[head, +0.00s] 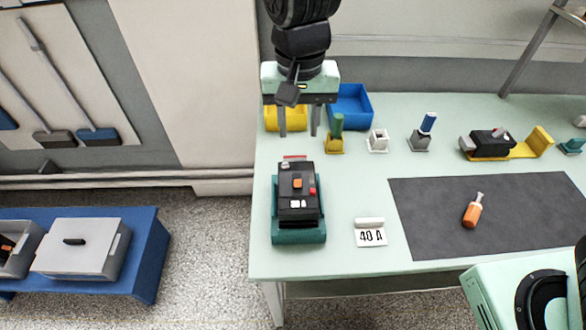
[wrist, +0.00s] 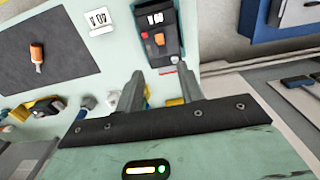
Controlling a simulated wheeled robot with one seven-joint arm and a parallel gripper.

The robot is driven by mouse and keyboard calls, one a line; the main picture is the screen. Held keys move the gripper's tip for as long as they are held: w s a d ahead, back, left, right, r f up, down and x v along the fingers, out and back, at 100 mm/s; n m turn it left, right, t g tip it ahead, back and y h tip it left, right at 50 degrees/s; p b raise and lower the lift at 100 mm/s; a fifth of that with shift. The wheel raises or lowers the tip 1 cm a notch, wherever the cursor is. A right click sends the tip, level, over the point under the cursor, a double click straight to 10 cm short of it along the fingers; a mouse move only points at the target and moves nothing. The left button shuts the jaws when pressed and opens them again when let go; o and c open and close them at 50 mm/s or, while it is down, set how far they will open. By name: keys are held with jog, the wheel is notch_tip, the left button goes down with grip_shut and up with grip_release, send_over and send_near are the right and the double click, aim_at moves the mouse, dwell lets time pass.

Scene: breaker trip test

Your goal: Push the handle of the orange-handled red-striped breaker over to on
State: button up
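The black breaker (head: 289,211) sits in a teal holder (head: 286,238) at the front left of the table. Its orange handle (head: 297,183) is on its top face, with a red patch (head: 312,191) at its right side and a red strip at its far end. Which way the handle is thrown is hard to tell. The breaker also shows in the wrist view (wrist: 150,20), with the orange handle (wrist: 160,39). My gripper (head: 299,122) is open and empty, above the table beyond the breaker's far end. Its two fingers (wrist: 160,82) are apart and not touching the breaker.
A "40 A" sign (head: 370,233) stands right of the breaker. A dark mat (head: 430,215) holds an orange-handled tool (head: 473,210). Yellow (head: 270,119) and blue (head: 352,104) bins, small coloured pieces and another black device (head: 490,141) line the back.

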aim_at(298, 180)
notch_tip(298, 180, down, 15)
jog(key=shift+f+p, duration=0.1)
jog(key=shift+p, duration=1.1)
grip_shut()
